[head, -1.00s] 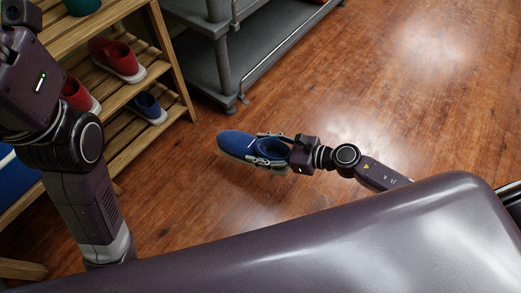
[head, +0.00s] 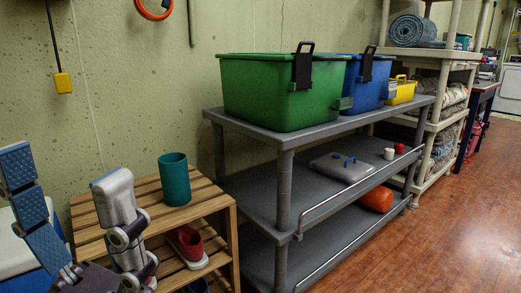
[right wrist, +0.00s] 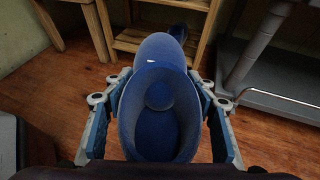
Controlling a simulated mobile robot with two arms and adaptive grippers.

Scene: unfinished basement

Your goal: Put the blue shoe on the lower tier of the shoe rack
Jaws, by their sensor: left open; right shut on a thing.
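The held blue shoe (right wrist: 160,120) fills the middle of the right wrist view, its toe pointing towards the wooden shoe rack (right wrist: 135,42). My right gripper (right wrist: 158,85) is shut on it, with a finger on either side. This shoe and the right arm are outside the head view. The rack (head: 150,190) stands at lower left in the head view. A red shoe (head: 187,246) is on the tier below its top. Another blue shoe (right wrist: 178,32) shows low in the rack, partly hidden by the held shoe's toe. My left gripper (head: 65,178) is open and empty in front of the rack.
A teal cup (head: 174,178) stands on the rack's top. A grey shelf cart (head: 285,165) with a green bin (head: 285,92) and a blue bin (head: 366,85) stands just right of the rack. The wooden floor (head: 440,230) is clear at right.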

